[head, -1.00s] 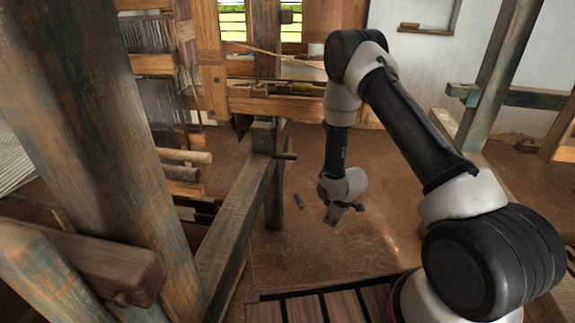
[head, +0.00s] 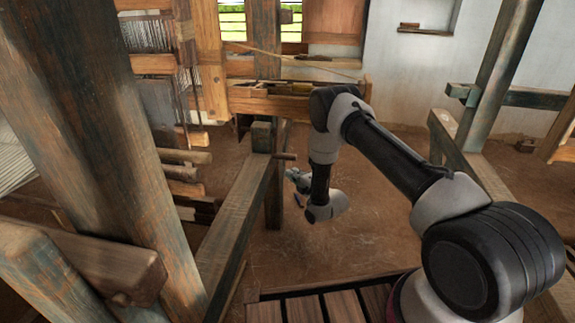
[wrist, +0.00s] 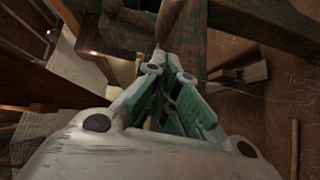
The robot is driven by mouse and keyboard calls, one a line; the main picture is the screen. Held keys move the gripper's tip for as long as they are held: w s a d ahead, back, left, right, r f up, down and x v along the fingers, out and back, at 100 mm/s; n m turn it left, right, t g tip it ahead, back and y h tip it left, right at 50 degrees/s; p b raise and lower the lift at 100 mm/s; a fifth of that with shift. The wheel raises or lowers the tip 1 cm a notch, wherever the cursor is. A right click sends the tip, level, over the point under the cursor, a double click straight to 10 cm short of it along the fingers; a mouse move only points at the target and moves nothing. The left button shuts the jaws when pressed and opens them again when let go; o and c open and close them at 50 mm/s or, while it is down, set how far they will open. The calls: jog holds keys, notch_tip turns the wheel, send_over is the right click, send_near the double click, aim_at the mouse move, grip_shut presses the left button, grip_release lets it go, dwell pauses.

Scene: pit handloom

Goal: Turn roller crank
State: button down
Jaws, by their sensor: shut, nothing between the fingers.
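The crank's wooden handle (head: 285,156) sticks out to the right from the loom's post in the head view. In the wrist view a rounded wooden handle (wrist: 170,18), apparently the same one, lies just beyond my fingertips. My gripper (head: 292,175) is just below the handle in the head view, small and partly behind my wrist. In the wrist view my gripper (wrist: 162,64) shows green-lined fingers that meet at the tips, shut and empty. I cannot tell whether the tips touch the handle. The rest of the crank is hard to make out.
A thick wooden post (head: 105,130) fills the left foreground. A sloping beam (head: 240,205) runs along the loom's side to the left of my gripper. Wooden rollers (head: 185,157) lie further left. The earthen floor (head: 370,240) on the right is open.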

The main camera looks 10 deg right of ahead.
jog(key=w+a, duration=0.1)
jog(key=w, duration=0.7)
jog(key=shift+w+f, duration=0.3)
jog(key=shift+f, duration=0.1)
jog(key=shift+a, duration=0.1)
